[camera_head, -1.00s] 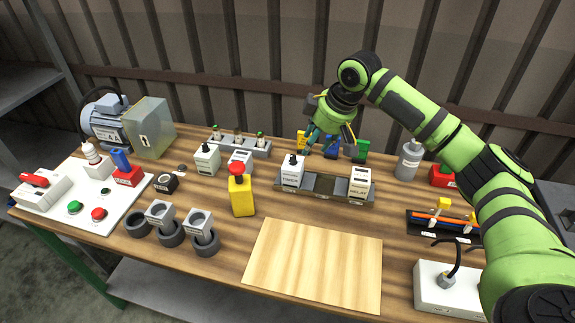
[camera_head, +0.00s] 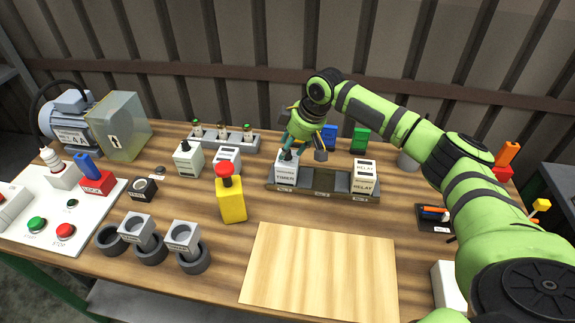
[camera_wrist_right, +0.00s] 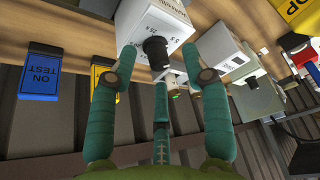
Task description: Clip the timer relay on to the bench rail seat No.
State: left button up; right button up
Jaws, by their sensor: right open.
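The timer relay (camera_head: 286,174) is a white block with a black knob on top. It stands upright at the left end of the grey bench rail (camera_head: 323,194); whether it is clipped there I cannot tell. My right gripper (camera_head: 295,148) is just above and behind it. In the right wrist view the open fingers (camera_wrist_right: 160,58) point at the relay (camera_wrist_right: 148,20), with its black knob (camera_wrist_right: 156,52) between them, and contact is unclear. A second white relay (camera_head: 363,177) stands at the rail's right end. The left gripper is out of view.
Blue (camera_head: 329,138) and green (camera_head: 361,140) tags stand behind the rail. A bare wooden board (camera_head: 318,270) lies in front.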

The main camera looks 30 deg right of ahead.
jog(key=shift+w+a+f, duration=0.15)
jog(key=shift+w+f, duration=0.1)
jog(key=shift+f, duration=0.3)
grip_shut()
jog(key=shift+r, duration=0.1)
